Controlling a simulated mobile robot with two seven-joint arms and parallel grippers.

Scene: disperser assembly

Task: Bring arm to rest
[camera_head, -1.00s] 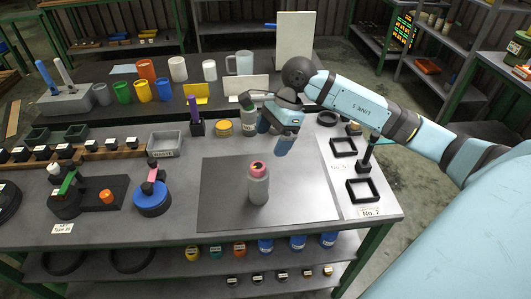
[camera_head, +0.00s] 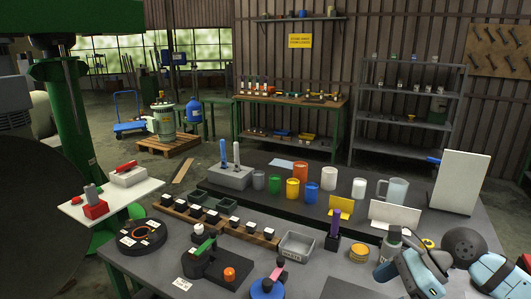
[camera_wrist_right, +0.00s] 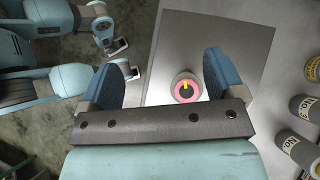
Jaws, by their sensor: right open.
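My right gripper (camera_head: 420,280) is at the lower right of the head view, partly cut off by the bottom edge. In the right wrist view my right gripper (camera_wrist_right: 166,75) shows its two blue fingers wide apart with nothing between them.
A white panel (camera_head: 462,182) stands behind the right gripper, and a grey bottle (camera_head: 391,243) is close beside it. Cups, a metal tray (camera_head: 297,246) and a purple-topped part (camera_head: 334,232) crowd the table.

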